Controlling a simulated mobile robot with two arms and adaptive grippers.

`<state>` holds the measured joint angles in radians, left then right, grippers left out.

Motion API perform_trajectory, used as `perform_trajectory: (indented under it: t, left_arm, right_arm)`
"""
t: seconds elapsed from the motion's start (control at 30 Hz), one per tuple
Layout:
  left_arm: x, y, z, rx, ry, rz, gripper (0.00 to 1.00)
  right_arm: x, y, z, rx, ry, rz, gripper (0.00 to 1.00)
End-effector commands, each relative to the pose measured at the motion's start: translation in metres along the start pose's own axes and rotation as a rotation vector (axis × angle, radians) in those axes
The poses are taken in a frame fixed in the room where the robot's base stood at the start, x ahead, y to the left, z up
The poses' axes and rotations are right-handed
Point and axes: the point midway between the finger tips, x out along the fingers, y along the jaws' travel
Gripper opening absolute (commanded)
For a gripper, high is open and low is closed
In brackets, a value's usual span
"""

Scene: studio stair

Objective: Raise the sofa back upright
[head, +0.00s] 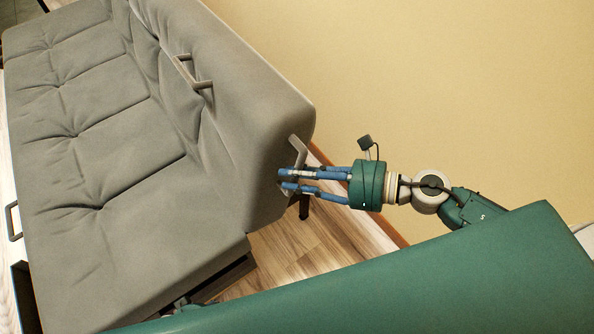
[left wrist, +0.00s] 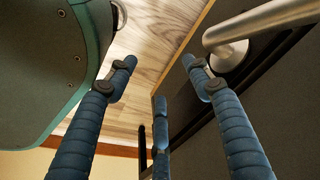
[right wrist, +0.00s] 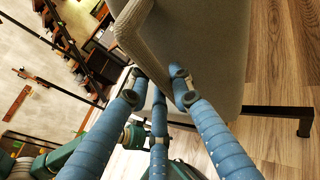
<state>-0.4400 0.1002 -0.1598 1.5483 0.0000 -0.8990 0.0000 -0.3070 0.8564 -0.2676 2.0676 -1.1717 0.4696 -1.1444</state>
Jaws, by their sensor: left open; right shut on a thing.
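The grey sofa has a tufted seat (head: 95,105) at the left of the head view. Its back (head: 235,85) runs along the wall side and looks leaned back; its exact angle is hard to tell. A metal handle (head: 298,150) sticks out at the near end of the back. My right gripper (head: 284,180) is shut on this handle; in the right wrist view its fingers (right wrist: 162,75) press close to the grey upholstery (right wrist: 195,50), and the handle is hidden. My left gripper (left wrist: 160,65) is open, with a metal bar (left wrist: 265,22) beside its right finger. It is hidden in the head view.
Another handle (head: 193,72) sits on the back, and one (head: 13,220) on the seat's left edge. A yellow wall (head: 430,80) stands close behind the sofa. Bare wood floor (head: 300,250) shows at the near end. A dark sofa leg (right wrist: 303,125) stands at the right.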

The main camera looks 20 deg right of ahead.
Motion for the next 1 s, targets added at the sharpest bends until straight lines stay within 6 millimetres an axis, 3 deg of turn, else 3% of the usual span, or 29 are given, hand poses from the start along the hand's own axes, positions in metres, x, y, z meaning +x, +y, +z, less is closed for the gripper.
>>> perform_trajectory:
  t: [0.03, 0.2, 0.67, 0.7, 0.77, 1.0]
  left_arm:
    - [0.002, 0.0, 0.003, 0.001, -0.004, 0.001, 0.51]
    - [0.011, 0.001, 0.011, 0.002, -0.009, 0.001, 0.51]
    - [0.014, 0.001, 0.014, 0.003, -0.01, 0.001, 0.51]
    - [0.014, 0.001, 0.014, 0.003, -0.01, 0.001, 0.51]
    - [0.014, 0.001, 0.014, 0.003, -0.01, 0.001, 0.51]
    - [0.014, 0.001, 0.014, 0.002, -0.01, 0.001, 0.51]
  right_arm:
    - [0.0, 0.001, 0.008, -0.009, -0.007, -0.002, 0.0]
    - [0.001, 0.002, 0.008, -0.017, -0.002, -0.004, 0.0]
    - [0.001, 0.003, 0.007, -0.022, 0.001, -0.002, 0.0]
    - [0.001, 0.003, 0.007, -0.021, 0.001, -0.002, 0.29]
    - [0.001, 0.003, 0.006, -0.02, 0.002, -0.002, 0.4]
    - [0.001, 0.002, 0.004, -0.015, 0.006, -0.004, 0.4]
